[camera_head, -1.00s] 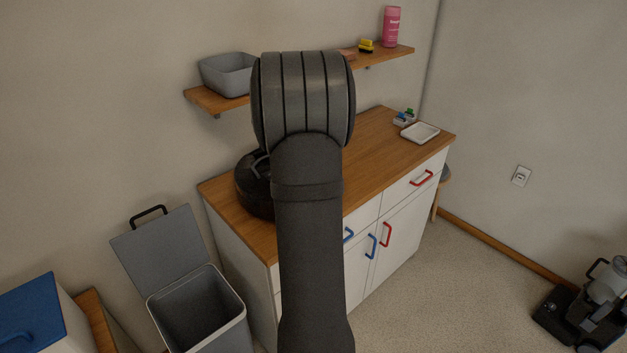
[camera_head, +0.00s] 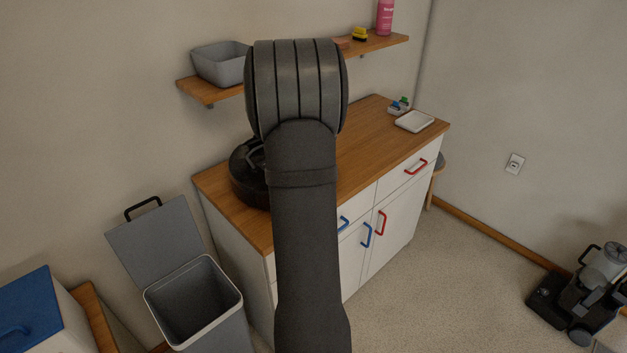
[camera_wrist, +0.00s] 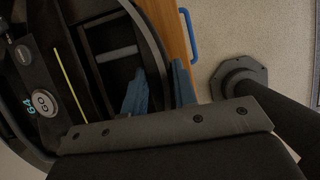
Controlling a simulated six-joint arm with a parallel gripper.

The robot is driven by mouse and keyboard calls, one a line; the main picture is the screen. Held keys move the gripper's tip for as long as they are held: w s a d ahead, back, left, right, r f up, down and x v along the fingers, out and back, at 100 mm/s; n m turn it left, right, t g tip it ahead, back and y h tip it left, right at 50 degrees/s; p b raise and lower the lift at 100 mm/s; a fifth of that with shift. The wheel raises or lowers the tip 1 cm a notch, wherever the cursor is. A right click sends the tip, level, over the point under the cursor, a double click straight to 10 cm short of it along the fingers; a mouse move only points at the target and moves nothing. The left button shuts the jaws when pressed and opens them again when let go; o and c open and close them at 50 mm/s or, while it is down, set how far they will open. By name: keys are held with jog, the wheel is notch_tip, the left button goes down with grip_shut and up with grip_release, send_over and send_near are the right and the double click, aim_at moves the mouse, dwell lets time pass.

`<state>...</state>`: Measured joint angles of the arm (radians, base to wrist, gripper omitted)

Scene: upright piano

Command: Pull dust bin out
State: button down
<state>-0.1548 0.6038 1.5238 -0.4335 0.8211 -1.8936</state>
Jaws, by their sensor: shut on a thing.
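A round black robot vacuum (camera_head: 249,185) lies on the wooden counter, partly behind my arm in the head view. A dark dust bin with a grey crossbar (camera_wrist: 117,54) shows at the vacuum's open middle. My gripper (camera_wrist: 158,91), with its blue fingertips, is at the right part of the dust bin and shut on it. The exact grip contact is dark and partly hidden. In the head view my arm hides the gripper.
The wooden counter (camera_head: 363,145) carries a white tray (camera_head: 415,121) at its far right. A shelf (camera_head: 210,94) with a grey basket (camera_head: 219,63) hangs above. A grey waste bin (camera_head: 200,300) stands open at left. A floor-cleaning machine (camera_head: 590,290) stands right. The floor between is clear.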

jog(key=shift+r, duration=0.2)
jog(key=shift+r, duration=3.5)
jog(key=shift+r, duration=0.15)
notch_tip(320, 180, up, 9)
